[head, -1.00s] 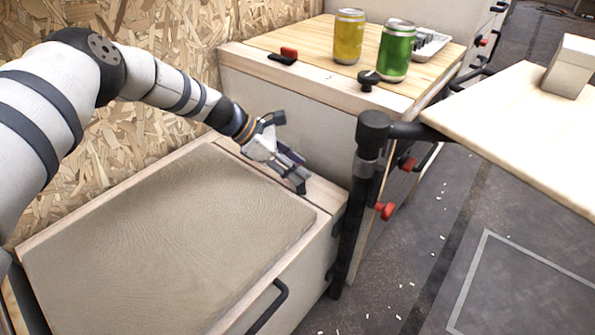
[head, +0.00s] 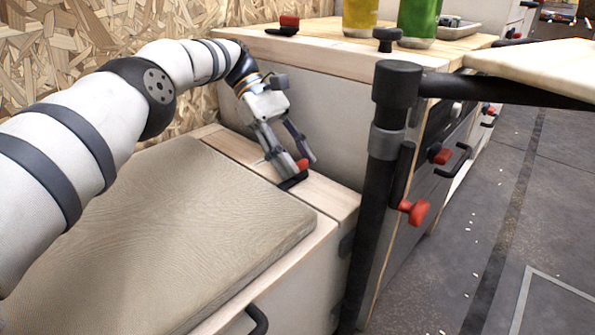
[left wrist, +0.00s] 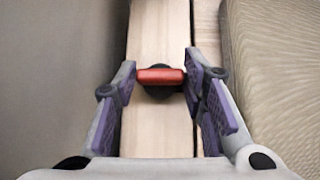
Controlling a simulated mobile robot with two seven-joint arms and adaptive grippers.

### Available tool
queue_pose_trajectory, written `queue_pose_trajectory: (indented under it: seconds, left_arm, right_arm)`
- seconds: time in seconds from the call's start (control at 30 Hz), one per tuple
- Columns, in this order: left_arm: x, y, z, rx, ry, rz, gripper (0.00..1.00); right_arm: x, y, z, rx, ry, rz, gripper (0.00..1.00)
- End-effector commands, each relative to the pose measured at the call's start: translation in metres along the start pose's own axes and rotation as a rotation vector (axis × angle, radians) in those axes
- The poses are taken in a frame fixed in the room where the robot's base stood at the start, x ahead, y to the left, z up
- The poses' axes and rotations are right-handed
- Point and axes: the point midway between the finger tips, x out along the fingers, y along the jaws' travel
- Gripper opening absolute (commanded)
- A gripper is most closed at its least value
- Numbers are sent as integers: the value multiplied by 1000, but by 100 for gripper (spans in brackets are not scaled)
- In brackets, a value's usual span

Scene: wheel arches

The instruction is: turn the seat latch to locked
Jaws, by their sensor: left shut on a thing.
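The seat latch (head: 303,164) has a red handle on a dark round base. It sits on the light wood strip between the padded seat (head: 160,215) and the grey cabinet side. In the left wrist view the red handle (left wrist: 160,76) lies crosswise to the strip, spanning between my two fingers. My left gripper (head: 299,168) points down at the latch and is shut on its handle, one finger at each end. The fingers partly hide the latch in the head view. My right gripper is not in view.
A cabinet (head: 295,88) rises right behind the latch, with another red-handled latch (head: 288,24), a yellow can (head: 360,16) and a green can (head: 417,20) on top. A black post (head: 377,200) stands to the right.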

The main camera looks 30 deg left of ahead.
Motion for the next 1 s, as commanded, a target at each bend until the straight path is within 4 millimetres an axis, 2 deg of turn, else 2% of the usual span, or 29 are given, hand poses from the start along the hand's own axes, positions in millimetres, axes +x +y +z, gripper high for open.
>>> queue_pose_trajectory:
  seconds: [0.03,0.17,0.63,0.67,0.7,0.73,1.0]
  left_arm:
    - [3,2,-5,6,12,-2,10]
    - [1,0,-1,23,12,-17,10]
    - [-2,-1,3,34,6,-24,10]
    - [-2,-1,3,34,6,-24,45]
    - [-2,-1,3,34,6,-24,54]
    - [-2,-1,3,34,6,-24,58]
    - [-2,-1,3,33,5,-25,58]
  right_arm:
    - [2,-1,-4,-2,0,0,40]
    - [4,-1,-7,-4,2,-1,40]
    - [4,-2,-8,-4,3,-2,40]
    - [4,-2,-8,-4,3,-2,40]
    - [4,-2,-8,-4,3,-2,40]
    - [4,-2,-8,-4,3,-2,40]
    - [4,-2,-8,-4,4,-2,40]
